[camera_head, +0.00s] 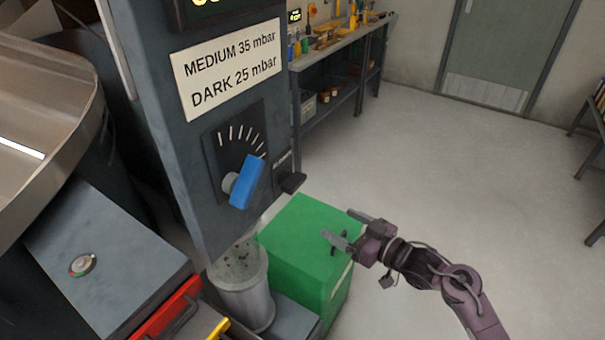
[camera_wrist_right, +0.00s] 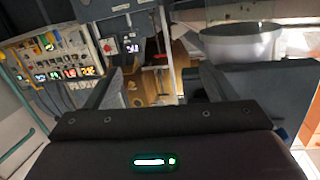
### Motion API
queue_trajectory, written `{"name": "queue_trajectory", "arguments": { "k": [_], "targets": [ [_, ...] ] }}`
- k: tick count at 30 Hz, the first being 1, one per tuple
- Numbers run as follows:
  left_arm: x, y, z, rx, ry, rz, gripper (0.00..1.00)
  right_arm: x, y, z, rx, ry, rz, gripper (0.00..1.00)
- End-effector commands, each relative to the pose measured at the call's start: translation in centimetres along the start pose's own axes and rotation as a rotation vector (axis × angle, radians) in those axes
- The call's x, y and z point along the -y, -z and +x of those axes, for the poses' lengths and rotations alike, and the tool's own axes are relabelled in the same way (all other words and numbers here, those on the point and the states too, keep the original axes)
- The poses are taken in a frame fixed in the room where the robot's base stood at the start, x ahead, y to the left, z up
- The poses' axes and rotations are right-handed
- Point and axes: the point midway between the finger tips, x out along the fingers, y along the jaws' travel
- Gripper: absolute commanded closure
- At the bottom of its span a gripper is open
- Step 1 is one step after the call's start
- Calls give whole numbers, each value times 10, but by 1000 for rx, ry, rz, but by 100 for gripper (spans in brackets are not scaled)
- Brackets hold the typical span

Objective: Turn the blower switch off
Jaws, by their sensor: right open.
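The blower switch (camera_head: 292,183) is a small dark lever on the lower right edge of the grey control column (camera_head: 180,150), beside a small label too blurred to read surely. Its on or off position I cannot tell. My right gripper (camera_head: 343,226) is open and empty, to the right of and below the switch, apart from it, in front of the green box in the head view. In the right wrist view its two dark fingers (camera_wrist_right: 160,92) stand apart with nothing between them. My left gripper is not in view.
A blue knob (camera_head: 246,182) on a dial sits left of the switch. Below are a green box (camera_head: 305,245) and a clear cylinder (camera_head: 240,280). A round metal pan (camera_head: 75,130) is at the left. A workbench (camera_head: 335,45) stands behind.

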Motion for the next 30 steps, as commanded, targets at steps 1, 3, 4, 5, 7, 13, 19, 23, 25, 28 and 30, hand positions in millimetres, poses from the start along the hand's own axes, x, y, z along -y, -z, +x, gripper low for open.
{"name": "queue_trajectory", "arguments": {
  "k": [1, 3, 4, 5, 7, 13, 19, 23, 25, 28, 30],
  "targets": [
    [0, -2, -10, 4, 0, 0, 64, 13, 39, -1, -33, 50, -34, 22],
    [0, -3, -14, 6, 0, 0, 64, 30, 72, -3, -66, 108, -65, 22],
    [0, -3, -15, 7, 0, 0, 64, 36, 83, -4, -76, 127, -77, 22],
    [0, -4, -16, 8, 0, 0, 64, 41, 91, -5, -83, 143, -85, 22],
    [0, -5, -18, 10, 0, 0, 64, 49, 104, -5, -96, 169, -98, 22],
    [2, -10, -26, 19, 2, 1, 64, 57, 114, 14, -104, 184, -103, 22],
    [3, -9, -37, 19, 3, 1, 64, 63, 117, 46, -103, 183, -103, 22],
    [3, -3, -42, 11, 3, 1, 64, 65, 117, 61, -103, 181, -103, 22],
    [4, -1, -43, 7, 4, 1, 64, 66, 117, 66, -102, 181, -105, 22],
    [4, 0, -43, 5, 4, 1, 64, 67, 116, 69, -101, 181, -104, 22],
    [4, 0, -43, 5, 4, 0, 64, 67, 115, 70, -101, 180, -104, 22]
  ]
}}
